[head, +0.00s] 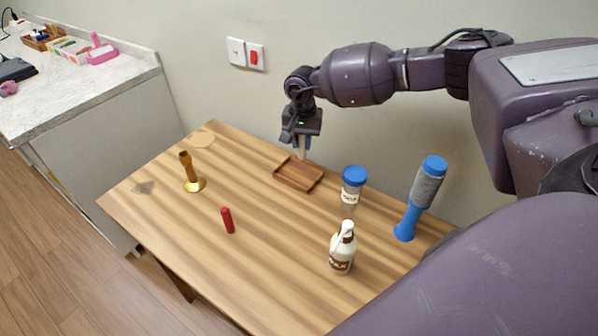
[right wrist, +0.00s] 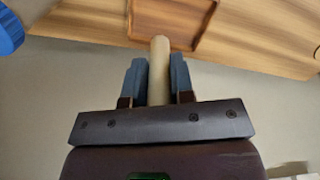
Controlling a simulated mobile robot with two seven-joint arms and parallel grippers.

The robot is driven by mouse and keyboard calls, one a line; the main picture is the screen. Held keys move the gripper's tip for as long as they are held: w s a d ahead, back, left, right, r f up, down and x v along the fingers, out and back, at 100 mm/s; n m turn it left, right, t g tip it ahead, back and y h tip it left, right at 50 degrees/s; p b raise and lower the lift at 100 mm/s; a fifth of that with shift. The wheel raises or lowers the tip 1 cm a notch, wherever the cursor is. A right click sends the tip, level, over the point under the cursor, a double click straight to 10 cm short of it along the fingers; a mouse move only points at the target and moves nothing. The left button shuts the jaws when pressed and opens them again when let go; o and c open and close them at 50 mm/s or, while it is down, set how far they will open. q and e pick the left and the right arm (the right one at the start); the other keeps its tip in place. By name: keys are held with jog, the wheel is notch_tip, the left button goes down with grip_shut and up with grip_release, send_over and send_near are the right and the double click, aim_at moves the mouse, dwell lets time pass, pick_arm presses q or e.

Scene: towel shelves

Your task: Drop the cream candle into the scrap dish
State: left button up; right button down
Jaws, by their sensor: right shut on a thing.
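My right gripper (head: 300,142) points down over the back of the table and is shut on the cream candle (head: 303,150). In the right wrist view the cream candle (right wrist: 159,68) stands between the two blue-grey fingers (right wrist: 159,82) and sticks out past their tips. The scrap dish (head: 299,174) is a shallow square wooden tray on the table. The candle's lower end shows at the dish's back edge in the head view; I cannot tell whether it touches. The dish (right wrist: 206,20) also shows beyond the candle in the right wrist view. My left gripper is not in view.
A blue-lidded jar (head: 352,187), a pump bottle (head: 343,248) and a blue-and-grey brush-like item (head: 421,198) stand to the right. The table's front left is clear.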

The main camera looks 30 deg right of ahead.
aim_at(302, 158)
notch_tip(302, 158, down, 4)
jog(key=shift+r+b, duration=0.1)
jog(key=shift+b, duration=0.6)
jog(key=shift+f, duration=0.4)
jog(key=shift+f+b, duration=0.35)
jog(key=shift+f, duration=0.1)
jog(key=c, duration=0.9)
grip_release()
notch_tip(302, 158, up, 10)
jog(key=shift+f+p, duration=0.2)
jog(key=shift+p, duration=0.15)
jog(key=shift+r, duration=0.65)
